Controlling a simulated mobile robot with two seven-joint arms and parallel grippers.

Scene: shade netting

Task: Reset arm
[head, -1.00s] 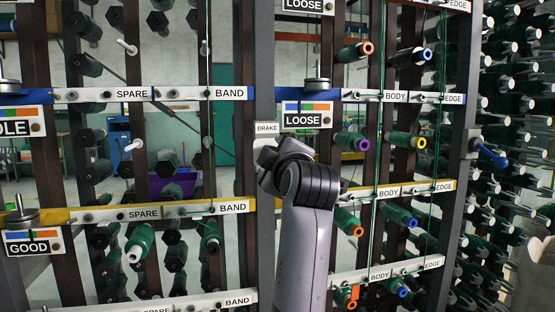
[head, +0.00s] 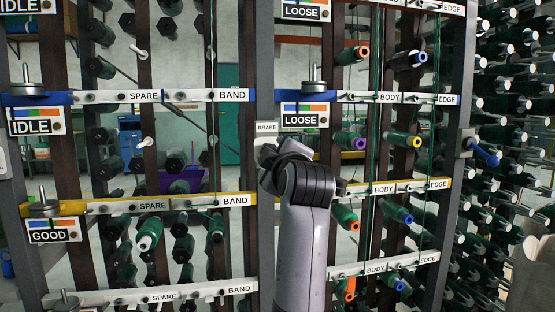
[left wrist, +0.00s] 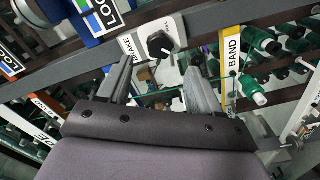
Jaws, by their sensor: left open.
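The brake plate (head: 266,128) is a light plate with a BRAKE label on the grey upright between the two rack bays. Its black knob (left wrist: 160,45) shows in the left wrist view, just beyond my left fingertips. My left gripper (left wrist: 158,68) is open, with its two fingers apart and nothing seen between them but background. I cannot tell whether a finger touches the knob. In the head view my left arm comes up from the bottom middle, and its wrist hides the gripper and the knob. My right gripper is in neither view.
Rails labelled SPARE and BAND (head: 165,96) are at left; rails labelled BODY and EDGE (head: 400,98) at right. LOOSE (head: 304,115), IDLE (head: 35,121) and GOOD (head: 50,230) signs sit beside weights. Green spools and vertical threads lie close around. A blue handle (head: 487,154) sticks out at right.

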